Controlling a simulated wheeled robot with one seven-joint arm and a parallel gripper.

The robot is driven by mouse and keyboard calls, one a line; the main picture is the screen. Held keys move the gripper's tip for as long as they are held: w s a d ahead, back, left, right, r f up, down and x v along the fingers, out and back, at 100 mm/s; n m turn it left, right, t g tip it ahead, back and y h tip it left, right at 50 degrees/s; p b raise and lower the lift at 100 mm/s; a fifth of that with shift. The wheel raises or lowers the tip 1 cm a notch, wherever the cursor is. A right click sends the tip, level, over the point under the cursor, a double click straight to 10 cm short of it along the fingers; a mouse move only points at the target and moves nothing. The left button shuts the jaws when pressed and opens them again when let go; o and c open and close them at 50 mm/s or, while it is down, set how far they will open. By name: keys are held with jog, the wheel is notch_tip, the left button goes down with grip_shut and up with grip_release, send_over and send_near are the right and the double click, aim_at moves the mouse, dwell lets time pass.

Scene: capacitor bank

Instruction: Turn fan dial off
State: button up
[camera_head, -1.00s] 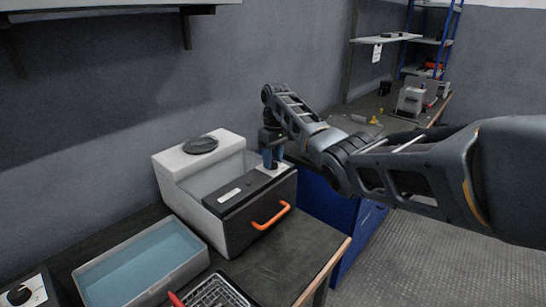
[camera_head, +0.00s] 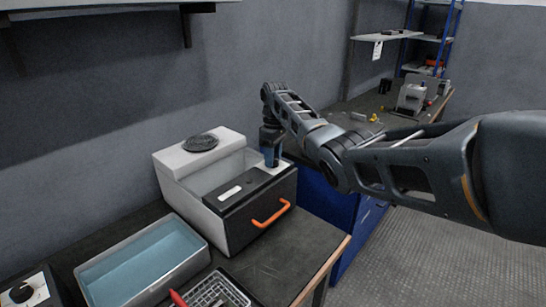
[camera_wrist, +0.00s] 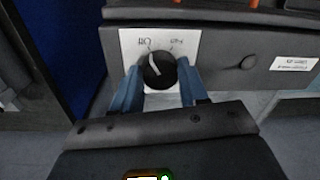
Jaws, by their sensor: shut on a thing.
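The fan dial (camera_wrist: 159,70) is a round black knob with a white pointer line, on a white plate (camera_wrist: 181,41) with two small printed labels. In the wrist view the pointer leans up and to the left, towards the left label. My gripper (camera_wrist: 158,78) has its two blue fingers shut on the dial, one on each side. In the head view my gripper (camera_head: 271,155) points down onto the right rear part of the white and black box (camera_head: 227,218); it hides the dial there. The round black fan grille (camera_head: 201,142) is on the box's raised back.
The box has an orange handle (camera_head: 271,214) on its front. A tray of blue liquid (camera_head: 143,266) stands to its left, and a black wire basket (camera_head: 217,292) stands in front. Another workbench with several items stands at the back right.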

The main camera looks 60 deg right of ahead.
jog(key=o, duration=1.1)
jog(key=shift+c, duration=0.2)
jog(key=shift+d+r+b, duration=0.2)
jog(key=shift+r+b, duration=0.35)
jog(key=shift+r, duration=3.35)
